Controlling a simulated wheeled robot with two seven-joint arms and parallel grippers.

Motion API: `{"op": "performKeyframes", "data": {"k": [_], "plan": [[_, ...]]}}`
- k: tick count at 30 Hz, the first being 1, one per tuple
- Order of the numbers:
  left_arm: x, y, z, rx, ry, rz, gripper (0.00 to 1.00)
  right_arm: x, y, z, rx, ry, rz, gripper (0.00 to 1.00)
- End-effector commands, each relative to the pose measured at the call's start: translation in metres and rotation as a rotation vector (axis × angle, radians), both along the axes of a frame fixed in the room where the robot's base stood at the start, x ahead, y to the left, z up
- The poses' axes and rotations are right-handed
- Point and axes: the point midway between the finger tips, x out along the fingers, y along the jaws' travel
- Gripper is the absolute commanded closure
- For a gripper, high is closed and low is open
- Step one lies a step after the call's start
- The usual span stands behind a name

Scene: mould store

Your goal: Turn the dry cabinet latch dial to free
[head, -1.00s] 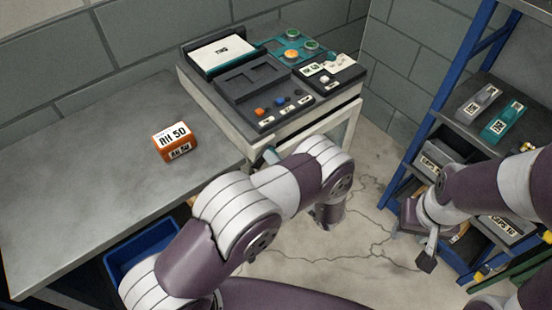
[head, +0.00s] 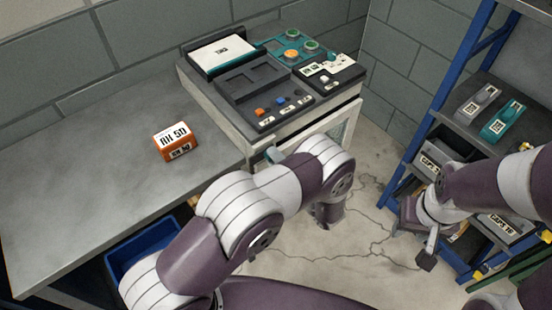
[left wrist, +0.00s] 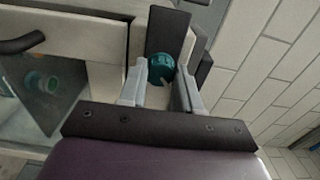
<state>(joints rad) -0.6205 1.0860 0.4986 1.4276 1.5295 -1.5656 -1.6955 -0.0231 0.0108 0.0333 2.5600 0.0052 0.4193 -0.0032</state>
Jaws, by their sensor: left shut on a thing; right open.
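The dry cabinet (head: 352,112) stands against the back wall, right of the workbench, with its pale front frame and glass door partly hidden by my left arm. In the left wrist view, the teal latch dial (left wrist: 161,68) sits beside the pale door frame. My left gripper (left wrist: 160,76) is shut on this dial, one finger on each side. Its marking and setting cannot be read. In the head view my left arm hides this gripper. My right gripper (head: 414,245) is open and empty, in front of the shelf rack.
A dark handle (left wrist: 22,42) and glass pane are left of the dial. The cabinet top carries a dark tray (head: 262,88) and button panels. An orange RH 50 block (head: 175,141) lies on the grey bench (head: 85,190). The blue rack (head: 440,125) stands right.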

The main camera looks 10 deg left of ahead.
Motion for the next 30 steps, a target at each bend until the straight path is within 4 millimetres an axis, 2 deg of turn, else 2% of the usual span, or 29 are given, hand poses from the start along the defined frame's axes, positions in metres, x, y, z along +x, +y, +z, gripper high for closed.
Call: {"op": "performKeyframes", "data": {"k": [16, 17, 18, 19, 26, 30], "plan": [[0.0, 0.0, 0.0, 0.012, 0.017, -0.002, 0.98, 0.0, 0.0, 0.0, 0.0, 0.0, 0.0, 0.57], [0.0, 0.0, 0.0, 0.012, 0.017, -0.002, 0.57, 0.0, 0.0, 0.0, 0.0, 0.0, 0.0, 0.57], [0.0, 0.0, 0.0, 0.012, 0.017, -0.002, 0.44, 0.0, 0.0, 0.0, 0.0, 0.0, 0.0, 0.57], [0.0, 0.0, 0.0, 0.012, 0.017, -0.001, 0.42, 0.0, 0.0, 0.0, 0.0, 0.0, 0.0, 0.57], [0.0, 0.0, 0.0, 0.012, 0.016, -0.001, 0.42, 0.0, 0.0, 0.0, 0.0, 0.0, 0.0, 0.57], [-0.007, -0.01, -0.001, 0.012, 0.016, -0.005, 0.42, 0.0, 0.0, -0.003, 0.0, 0.0, 0.0, 0.57]]}}
